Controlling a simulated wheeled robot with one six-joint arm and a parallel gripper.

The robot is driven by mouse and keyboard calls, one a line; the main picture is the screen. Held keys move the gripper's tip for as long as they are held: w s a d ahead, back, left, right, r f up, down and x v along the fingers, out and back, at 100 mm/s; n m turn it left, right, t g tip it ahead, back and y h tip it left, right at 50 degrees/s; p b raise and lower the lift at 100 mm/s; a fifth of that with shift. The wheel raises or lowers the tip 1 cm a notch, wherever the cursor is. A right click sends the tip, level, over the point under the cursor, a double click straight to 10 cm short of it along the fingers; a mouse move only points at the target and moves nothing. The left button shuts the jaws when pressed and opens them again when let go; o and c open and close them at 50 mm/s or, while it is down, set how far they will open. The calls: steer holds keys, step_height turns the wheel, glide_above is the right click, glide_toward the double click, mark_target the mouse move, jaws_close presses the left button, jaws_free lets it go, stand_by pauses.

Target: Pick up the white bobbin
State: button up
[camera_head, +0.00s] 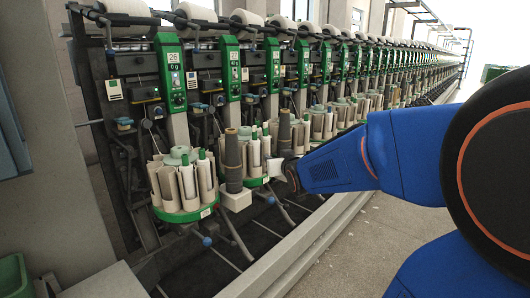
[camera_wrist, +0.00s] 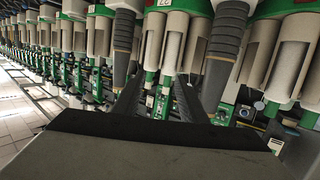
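Several white to cream bobbins stand upright in round green-based magazines. One group is in the near magazine (camera_head: 182,217) at left in the head view, with a white bobbin (camera_head: 205,175) at its right side. Another white bobbin (camera_head: 255,155) stands in the second magazine, close to my gripper (camera_head: 283,172). In the wrist view, two dark fingers of my gripper (camera_wrist: 157,98) stand apart with no bobbin visible between them. A white bobbin (camera_wrist: 153,48) shows beyond the fingertips. I cannot tell which bobbin is meant. In the head view my fingertips are partly hidden.
Green-panelled winding heads (camera_head: 171,75) recede to the right. Metal levers stick out below.

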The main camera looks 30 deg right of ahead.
mark_target(266, 133)
steer(key=w+d+t, duration=0.1)
steer(key=w+d, duration=0.1)
steer(key=w, duration=0.3)
steer(key=w+d+r, duration=0.1)
steer(key=w+d, duration=0.1)
steer(key=w, duration=0.3)
steer(key=w+d+r+t, duration=0.1)
steer(key=w+d, duration=0.1)
steer(key=w, duration=0.4)
steer(key=shift+d+r+t+h, duration=0.2)
steer(key=shift+t+h, duration=0.1)
steer(key=shift+f+x, duration=0.2)
steer(key=shift+x, duration=2.45)
steer(key=shift+a, duration=0.2)
jaws_close()
